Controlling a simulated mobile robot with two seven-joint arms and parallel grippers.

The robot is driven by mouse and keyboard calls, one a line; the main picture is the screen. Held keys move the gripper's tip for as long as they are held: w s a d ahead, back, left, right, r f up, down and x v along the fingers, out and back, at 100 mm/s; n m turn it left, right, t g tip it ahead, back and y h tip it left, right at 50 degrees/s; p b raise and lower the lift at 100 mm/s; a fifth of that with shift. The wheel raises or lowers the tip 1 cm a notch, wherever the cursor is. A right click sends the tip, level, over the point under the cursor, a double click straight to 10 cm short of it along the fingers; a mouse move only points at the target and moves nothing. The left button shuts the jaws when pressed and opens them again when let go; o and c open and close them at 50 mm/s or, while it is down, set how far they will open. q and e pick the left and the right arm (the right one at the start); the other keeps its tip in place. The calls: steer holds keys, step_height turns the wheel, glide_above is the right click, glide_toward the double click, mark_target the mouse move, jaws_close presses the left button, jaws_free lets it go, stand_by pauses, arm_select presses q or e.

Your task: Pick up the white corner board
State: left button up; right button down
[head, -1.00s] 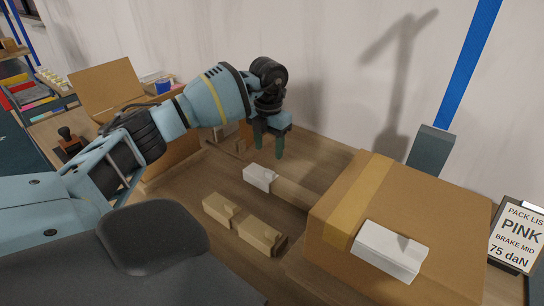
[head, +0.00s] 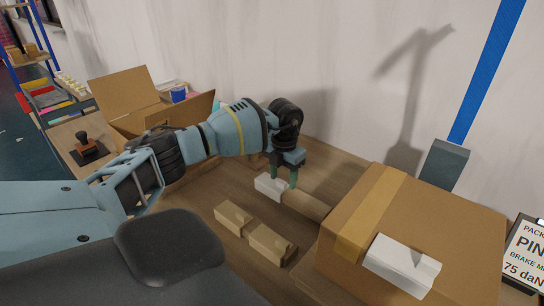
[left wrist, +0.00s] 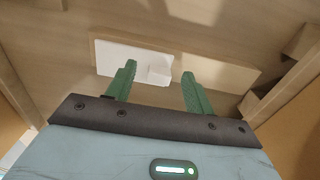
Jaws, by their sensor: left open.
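A small white corner board (head: 266,187) lies on the brown wooden surface, end to end with a tan board (head: 305,204). My left gripper (head: 284,181) is above the right end of the white board, with its green fingers pointing down. In the left wrist view the gripper (left wrist: 158,74) is open, with nothing seen held between its fingers. There the white corner board (left wrist: 112,58) is behind and left of the fingers, its right end between them. The tan board (left wrist: 225,75) is to the right. Whether the fingers touch either board cannot be told. My right gripper is not in view.
Tan boards (head: 255,235) lie in front. A taped cardboard box (head: 450,220) stands at right, with another white piece (head: 402,265) on top. An open carton (head: 135,110) is at back left, near a stamp (head: 86,145). The wall is close behind.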

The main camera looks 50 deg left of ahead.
arm_select(q)
steer(key=shift+f, duration=0.15)
steer(key=c, duration=1)
step_height(320, 180, up, 10)
steer(key=shift+r, duration=0.1)
steer(key=shift+c, duration=0.2)
